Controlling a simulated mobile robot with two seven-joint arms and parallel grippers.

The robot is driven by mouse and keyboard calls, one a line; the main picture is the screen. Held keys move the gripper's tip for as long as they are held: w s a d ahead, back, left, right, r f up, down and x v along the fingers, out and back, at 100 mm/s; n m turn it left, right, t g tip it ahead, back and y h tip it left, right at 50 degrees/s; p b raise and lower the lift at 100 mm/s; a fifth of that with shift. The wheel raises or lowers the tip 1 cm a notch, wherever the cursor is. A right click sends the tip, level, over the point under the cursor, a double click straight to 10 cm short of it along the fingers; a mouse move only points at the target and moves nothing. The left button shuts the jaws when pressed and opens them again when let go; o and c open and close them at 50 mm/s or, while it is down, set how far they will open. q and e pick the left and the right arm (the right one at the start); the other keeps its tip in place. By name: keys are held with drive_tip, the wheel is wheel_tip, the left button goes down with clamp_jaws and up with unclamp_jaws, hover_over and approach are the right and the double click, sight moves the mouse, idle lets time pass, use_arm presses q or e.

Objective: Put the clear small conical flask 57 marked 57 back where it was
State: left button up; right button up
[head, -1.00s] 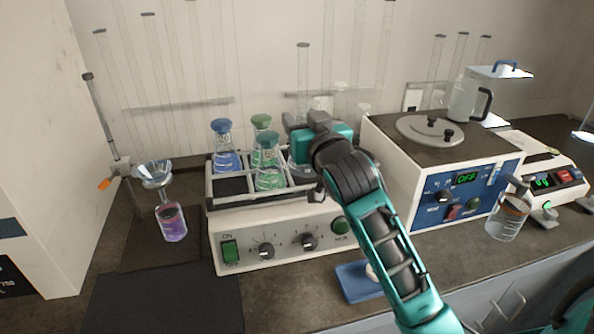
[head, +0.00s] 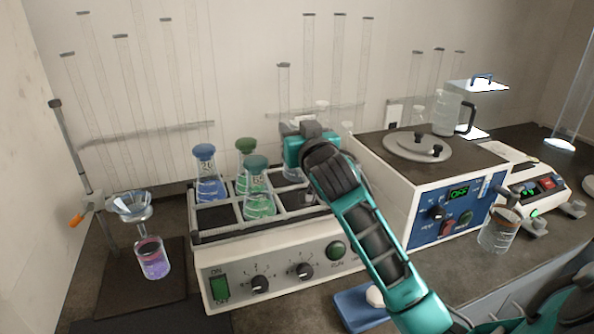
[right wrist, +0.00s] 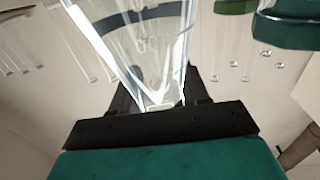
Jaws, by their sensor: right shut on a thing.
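The clear conical flask (right wrist: 145,50) fills the upper middle of the right wrist view, with faint marks that I cannot read. My right gripper (right wrist: 160,105) is shut on it. In the head view my right gripper (head: 300,152) is over the back right part of the shaker's rack (head: 240,233). It hides most of the flask there, and only a little clear glass shows below it. I cannot tell whether the flask touches the rack. A blue-stoppered flask (head: 208,184) and two green-stoppered flasks (head: 258,200) stand in the rack to the left. My left gripper is not in view.
A front left compartment (head: 215,218) of the rack is empty. A white and blue machine (head: 425,200) stands close on the right. A funnel flask (head: 152,260) stands at the left, a beaker (head: 498,232) at the right. A blue tray (head: 352,310) lies in front.

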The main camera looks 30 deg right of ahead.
wheel_tip(320, 180, down, 7)
drive_tip(key=shift+f+b, duration=0.1)
drive_tip(key=shift+b, duration=0.45)
drive_tip(key=shift+f, duration=0.3)
drive_tip(key=shift+f, duration=0.1)
drive_tip(key=o, duration=1.2)
drive_tip(key=v, duration=1.2)
